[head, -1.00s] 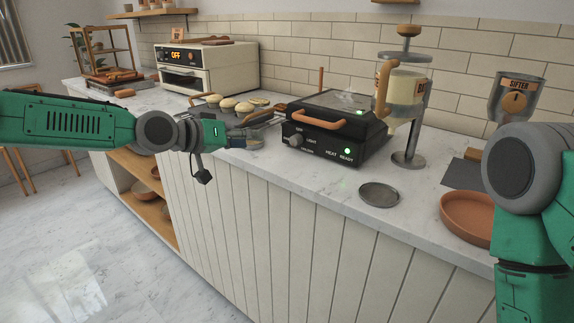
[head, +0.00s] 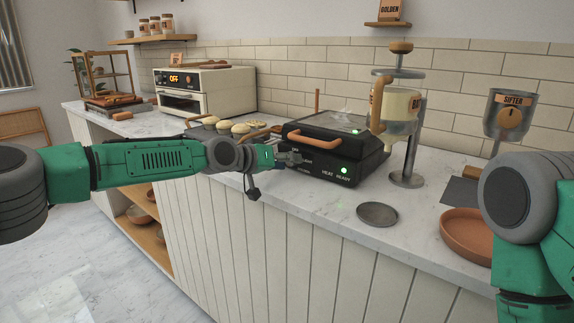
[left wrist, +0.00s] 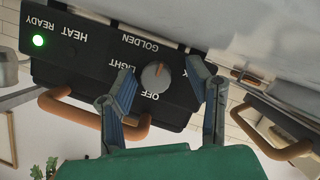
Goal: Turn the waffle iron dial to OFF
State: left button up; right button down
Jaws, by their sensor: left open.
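The black waffle iron (head: 330,140) stands on the counter with its lid down, a tan handle and a lit green light. Its grey dial (left wrist: 155,78) shows in the left wrist view, where the panel appears upside down. The dial's orange mark is on the side toward GOLDEN, away from OFF. My left gripper (head: 290,159) is at the front panel and hides the dial in the head view. In the left wrist view, its open fingers (left wrist: 161,70) straddle the dial, with gaps visible. My right arm (head: 520,205) shows at the right edge; its gripper is out of view.
A batter dispenser (head: 399,130) stands right of the waffle iron. A grey disc (head: 377,214) and a terracotta dish (head: 462,237) lie near the counter's front edge. Waffles or pastries (head: 245,127) and an oven (head: 205,92) are to the left. A sifter (head: 510,115) stands at the right.

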pick_arm(q)
jog(key=shift+d, duration=0.25)
jog(key=shift+c, duration=0.3)
grip_shut()
jog(key=shift+a, duration=0.1)
jog(key=shift+f+n+h+b, duration=0.15)
jog(key=shift+n+h+b, duration=0.25)
jog(key=shift+b, duration=0.5)
jog(key=shift+n+b, duration=0.6)
jog(key=shift+b, duration=0.2)
jog(key=shift+w+a+n+g+h+b, duration=0.1)
jog(key=shift+n+g+h+b, duration=0.2)
jog(key=shift+n+h+b, duration=0.9)
jog(key=shift+n+b, duration=0.35)
jog(key=shift+n, duration=0.15)
